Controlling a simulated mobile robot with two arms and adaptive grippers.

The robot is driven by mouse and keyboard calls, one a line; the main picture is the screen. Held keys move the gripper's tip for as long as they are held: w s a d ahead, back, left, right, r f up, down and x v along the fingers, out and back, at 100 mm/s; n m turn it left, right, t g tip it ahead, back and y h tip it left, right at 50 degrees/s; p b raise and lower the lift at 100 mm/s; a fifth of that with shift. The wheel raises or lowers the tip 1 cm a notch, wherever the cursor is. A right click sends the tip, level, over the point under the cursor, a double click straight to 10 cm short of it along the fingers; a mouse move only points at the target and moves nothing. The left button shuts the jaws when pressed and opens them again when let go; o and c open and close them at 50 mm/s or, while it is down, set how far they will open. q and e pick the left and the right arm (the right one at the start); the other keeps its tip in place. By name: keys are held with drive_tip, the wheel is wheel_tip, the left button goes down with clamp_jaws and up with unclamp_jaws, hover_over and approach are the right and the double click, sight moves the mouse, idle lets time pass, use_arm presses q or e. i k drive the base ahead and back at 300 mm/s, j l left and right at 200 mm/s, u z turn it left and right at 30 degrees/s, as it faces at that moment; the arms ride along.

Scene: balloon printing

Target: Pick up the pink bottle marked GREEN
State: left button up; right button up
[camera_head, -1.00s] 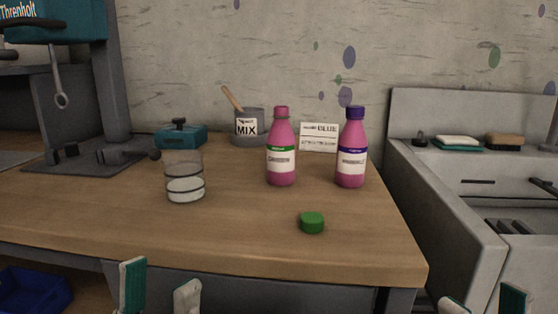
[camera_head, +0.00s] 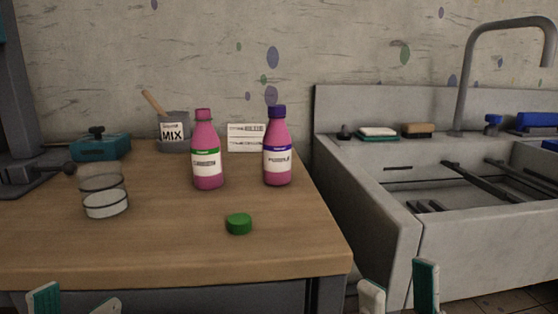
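The pink bottle with a green-banded label (camera_head: 207,152) stands upright on the wooden table; its top shows no green cap, only a pink neck. A green cap (camera_head: 239,223) lies on the table in front of it. My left gripper (camera_head: 76,304) is at the bottom left edge, its two fingertips apart and nothing seen between them. My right gripper (camera_head: 398,292) is at the bottom edge right of the table, its fingertips apart with nothing seen between them. Both are below and in front of the table edge, away from the bottle.
A second pink bottle with a purple cap (camera_head: 277,150) stands to the right. A glass beaker (camera_head: 104,196) stands to the left. A MIX pot (camera_head: 174,132) and white card (camera_head: 246,138) are behind. A concrete sink (camera_head: 450,250) adjoins right.

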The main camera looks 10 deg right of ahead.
sight(206, 151)
drive_tip(key=k+l, duration=0.1)
drive_tip(key=l, duration=0.8)
drive_tip(key=k+l+u, duration=0.1)
drive_tip(key=l, duration=0.35)
drive_tip(key=k+l, duration=0.15)
drive_tip(key=l, duration=0.35)
